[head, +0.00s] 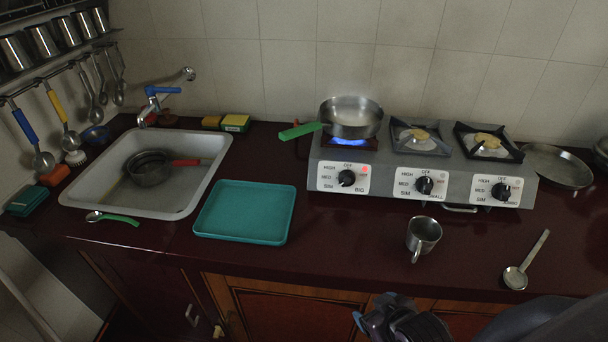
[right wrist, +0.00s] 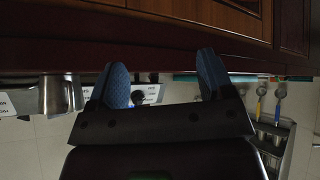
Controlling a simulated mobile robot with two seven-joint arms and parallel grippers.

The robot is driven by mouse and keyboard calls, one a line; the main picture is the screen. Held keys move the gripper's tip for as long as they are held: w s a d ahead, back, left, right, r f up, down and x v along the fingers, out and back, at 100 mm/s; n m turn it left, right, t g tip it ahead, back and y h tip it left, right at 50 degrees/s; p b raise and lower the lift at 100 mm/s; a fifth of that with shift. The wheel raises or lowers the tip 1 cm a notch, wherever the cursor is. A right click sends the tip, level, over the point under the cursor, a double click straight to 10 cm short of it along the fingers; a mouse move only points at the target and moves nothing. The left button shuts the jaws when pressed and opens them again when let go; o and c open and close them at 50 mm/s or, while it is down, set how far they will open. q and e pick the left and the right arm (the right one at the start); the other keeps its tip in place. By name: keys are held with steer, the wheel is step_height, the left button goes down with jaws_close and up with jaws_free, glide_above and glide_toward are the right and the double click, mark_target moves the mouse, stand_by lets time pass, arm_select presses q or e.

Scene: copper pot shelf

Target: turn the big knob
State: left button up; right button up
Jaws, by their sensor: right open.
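The big knob (head: 346,178) is a black dial on a white plate marked BIG, at the left of the grey stove's front (head: 384,190). A red light glows beside it and a blue flame burns above it. My right gripper (head: 372,310) is at the bottom of the head view, low at the counter's front edge and well short of the knob. In the upside-down right wrist view its two blue fingers (right wrist: 164,80) are spread and empty, with a dark knob, apparently the big one (right wrist: 140,98), visible between them in the distance. My left gripper is not in view.
A pan with a green handle (head: 350,118) sits on the lit left burner. A teal tray (head: 245,212) and sink (head: 210,150) are left. Counter between tray and cup is clear.

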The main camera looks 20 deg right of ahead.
step_height(320, 180, up, 6)
steer(key=a+n+g+p, duration=0.1)
steer(key=n+g+p, duration=0.1)
steer(key=m+t+h+p, duration=0.3)
steer(key=m+t+h, duration=0.3)
steer(key=m, duration=3)
glide_toward(346, 179)
steer(key=d+t+y, duration=0.1)
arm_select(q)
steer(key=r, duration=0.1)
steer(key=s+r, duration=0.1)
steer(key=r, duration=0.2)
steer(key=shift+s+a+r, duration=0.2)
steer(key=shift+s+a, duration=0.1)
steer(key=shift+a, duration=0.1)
arm_select(e)
steer(key=shift+y, duration=0.3)
steer(key=x, duration=1)
steer(key=shift+s+f, duration=0.1)
steer(key=shift+s, duration=0.05)
steer(key=c, duration=0.9)
